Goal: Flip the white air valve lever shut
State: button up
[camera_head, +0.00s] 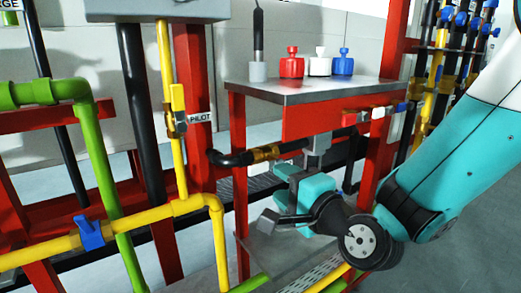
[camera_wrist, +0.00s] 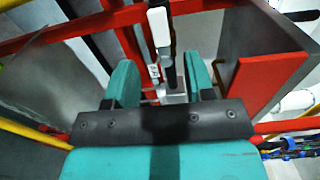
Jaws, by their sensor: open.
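The white lever (camera_wrist: 159,27) shows at the top centre of the wrist view, standing nearly upright in the picture on a dark stem. Below it is a grey valve body (camera_wrist: 172,88), in line with the gap between my fingers. My gripper (camera_wrist: 161,82) is open, with one teal finger on each side of that gap; the lever's white end lies beyond the fingertips. I cannot tell whether a finger touches the valve. In the head view my gripper (camera_head: 284,207) is below the shelf, near a grey fitting (camera_head: 317,147) on the black pipe. I cannot clearly pick out the lever there.
A red-framed metal shelf (camera_head: 293,93) holds red (camera_head: 291,66), white (camera_head: 319,66) and blue (camera_head: 343,66) bottles. Yellow pipe (camera_head: 135,218) with a blue lever (camera_head: 90,234) and green pipe (camera_head: 100,165) run at left. A red post (camera_head: 383,150) stands close to my arm.

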aim_at(261, 169)
jog(key=p+x, duration=0.5)
jog(key=x, duration=0.1)
jog(key=shift+w+a+r+p, duration=0.15)
jog(key=shift+a+r+p, duration=0.15)
jog(key=shift+p, duration=0.1)
jog(key=shift+w+a+f+p, duration=0.25)
jog(key=shift+w+a+p, duration=0.1)
jog(key=shift+w+p, duration=0.2)
grip_shut()
